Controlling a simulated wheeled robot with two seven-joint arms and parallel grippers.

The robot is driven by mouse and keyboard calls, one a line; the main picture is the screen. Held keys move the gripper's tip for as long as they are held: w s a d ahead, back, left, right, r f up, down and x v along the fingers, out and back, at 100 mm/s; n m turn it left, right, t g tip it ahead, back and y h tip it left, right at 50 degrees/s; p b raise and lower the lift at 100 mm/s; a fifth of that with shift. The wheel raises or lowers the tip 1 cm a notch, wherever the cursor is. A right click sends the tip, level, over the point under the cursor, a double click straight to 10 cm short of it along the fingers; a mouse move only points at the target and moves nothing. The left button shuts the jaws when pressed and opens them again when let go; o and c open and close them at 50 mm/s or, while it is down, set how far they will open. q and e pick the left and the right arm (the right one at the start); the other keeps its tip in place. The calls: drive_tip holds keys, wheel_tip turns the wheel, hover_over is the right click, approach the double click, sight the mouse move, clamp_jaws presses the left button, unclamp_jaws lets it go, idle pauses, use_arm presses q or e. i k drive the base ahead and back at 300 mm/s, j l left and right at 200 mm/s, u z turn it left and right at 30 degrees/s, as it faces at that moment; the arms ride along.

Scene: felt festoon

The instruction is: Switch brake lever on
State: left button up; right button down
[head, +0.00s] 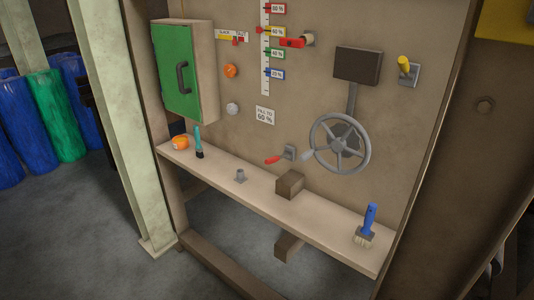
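Two levers could be the brake lever, and no readable label tells which. One has a yellow handle (404,65) on a grey plate at the panel's upper right, its handle tilted up and to the left. The other has a red handle (273,160) on a small grey bracket (289,152) low on the panel, left of the handwheel, pointing left and slightly down. A red valve-like handle (291,43) also sits near the top beside the scale. Neither of my grippers shows in the head view.
A grey handwheel (340,143) with a knob juts out below a dark box (357,65). A green cabinet door (178,72) is at left. The shelf (325,215) holds a brown block (289,185), a blue brush (369,220), a teal-handled tool (198,142) and an orange item (180,142).

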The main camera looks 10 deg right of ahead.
sight(274, 159)
drive_tip(key=i+j, duration=0.1)
drive_tip(key=j, duration=0.3)
drive_tip(key=i+j, duration=0.1)
drive_tip(key=j, duration=0.25)
drive_tip(key=i+j+z, duration=0.1)
drive_tip(key=j, duration=0.3)
drive_tip(key=i+j, duration=0.15)
drive_tip(key=j, duration=0.25)
drive_tip(key=i+j, duration=0.1)
drive_tip(key=j, duration=0.25)
